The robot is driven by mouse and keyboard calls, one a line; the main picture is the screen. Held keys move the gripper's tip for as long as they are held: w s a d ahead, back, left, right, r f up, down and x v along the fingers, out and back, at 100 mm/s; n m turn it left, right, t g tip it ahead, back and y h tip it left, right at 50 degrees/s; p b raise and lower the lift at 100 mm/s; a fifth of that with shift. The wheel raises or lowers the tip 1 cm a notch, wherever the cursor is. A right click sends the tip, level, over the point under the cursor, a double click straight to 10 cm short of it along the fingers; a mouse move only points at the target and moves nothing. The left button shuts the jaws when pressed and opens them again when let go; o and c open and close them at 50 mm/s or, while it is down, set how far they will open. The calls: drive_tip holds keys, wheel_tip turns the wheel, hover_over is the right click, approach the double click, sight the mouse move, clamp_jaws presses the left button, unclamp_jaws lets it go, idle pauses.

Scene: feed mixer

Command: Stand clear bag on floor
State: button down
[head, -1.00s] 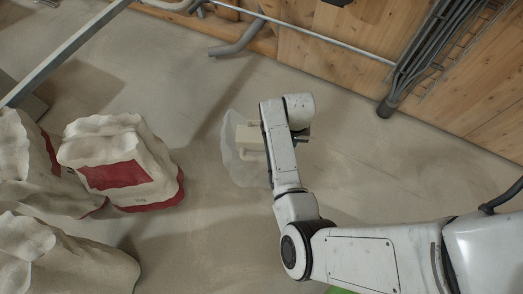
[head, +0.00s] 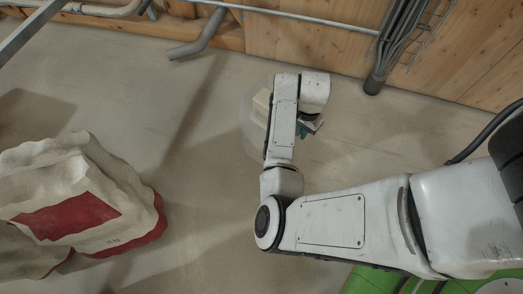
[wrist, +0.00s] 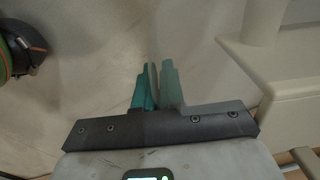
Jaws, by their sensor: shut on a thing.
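The clear bag (head: 250,132) shows in the head view as a pale, see-through shape over the concrete floor, left of my wrist. My gripper (wrist: 158,84) has teal fingers close together, shut on the clear bag's thin film. The right finger looks paler, as if behind film. In the head view my arm mostly hides the fingers. I cannot tell whether the bag touches the floor.
Large white sacks with red panels (head: 85,195) stand at the left. A wooden wall (head: 300,40) with grey pipes (head: 200,35) runs along the back. A dark round thing with an orange and green rim (wrist: 18,50) is at the wrist view's left. Floor between sacks and bag is bare.

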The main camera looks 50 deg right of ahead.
drive_tip(key=w+a+f+b, duration=0.7)
drive_tip(key=w+f+b, duration=0.1)
drive_tip(key=f, duration=0.3)
drive_tip(key=shift+w+f+b, duration=0.15)
drive_tip(key=shift+f+b, duration=0.15)
drive_tip(key=c, duration=1.7)
unclamp_jaws()
drive_tip(key=shift+f, duration=0.15)
drive_tip(key=o, duration=0.5)
drive_tip(key=shift+c, duration=0.2)
